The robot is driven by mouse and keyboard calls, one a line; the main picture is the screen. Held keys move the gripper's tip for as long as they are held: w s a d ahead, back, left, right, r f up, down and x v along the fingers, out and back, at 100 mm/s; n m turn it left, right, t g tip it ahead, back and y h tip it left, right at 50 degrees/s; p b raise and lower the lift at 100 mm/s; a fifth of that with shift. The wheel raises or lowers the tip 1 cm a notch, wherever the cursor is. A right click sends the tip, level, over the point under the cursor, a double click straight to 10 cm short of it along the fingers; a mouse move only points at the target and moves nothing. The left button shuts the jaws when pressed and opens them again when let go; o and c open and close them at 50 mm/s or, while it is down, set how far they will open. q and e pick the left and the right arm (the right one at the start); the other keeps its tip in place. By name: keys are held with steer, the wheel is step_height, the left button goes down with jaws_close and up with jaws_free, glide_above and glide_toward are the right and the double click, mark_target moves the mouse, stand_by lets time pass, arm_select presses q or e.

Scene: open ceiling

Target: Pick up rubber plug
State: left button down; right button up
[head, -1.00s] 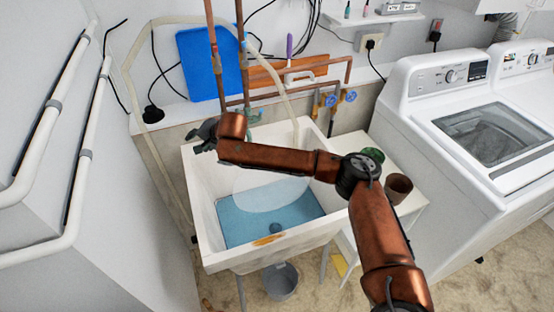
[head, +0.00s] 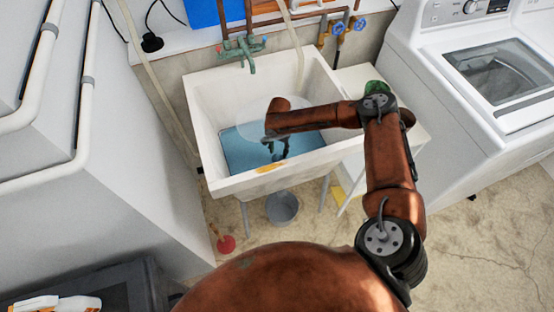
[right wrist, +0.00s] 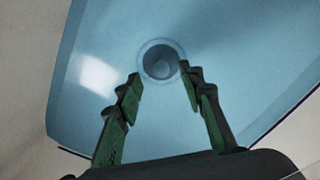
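The round grey rubber plug (right wrist: 160,62) shows in the right wrist view at the bottom of the blue water, with a paler ring around it. My right gripper (right wrist: 158,74) is open, its green-lined fingers pointing at the plug, one tip on either side of it in the picture. Nothing is between the fingers. The height gap to the plug is hard to judge. In the head view the right gripper (head: 275,149) points down inside the white sink (head: 237,183); the plug cannot be made out there. My left gripper is out of view.
A green tap (head: 241,50) is at the sink's back. An orange-yellow item (head: 270,167) lies on the front rim. A grey bucket (head: 282,208) and a red plunger (head: 226,244) are on the floor. A washing machine (head: 470,110) stands at right.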

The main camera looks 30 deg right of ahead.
mark_target(278, 155)
step_height(278, 155, down, 3)
steer(key=shift+w+a+b, duration=0.1)
steer(key=shift+b, duration=0.2)
steer(key=shift+c, duration=0.4)
jaws_close()
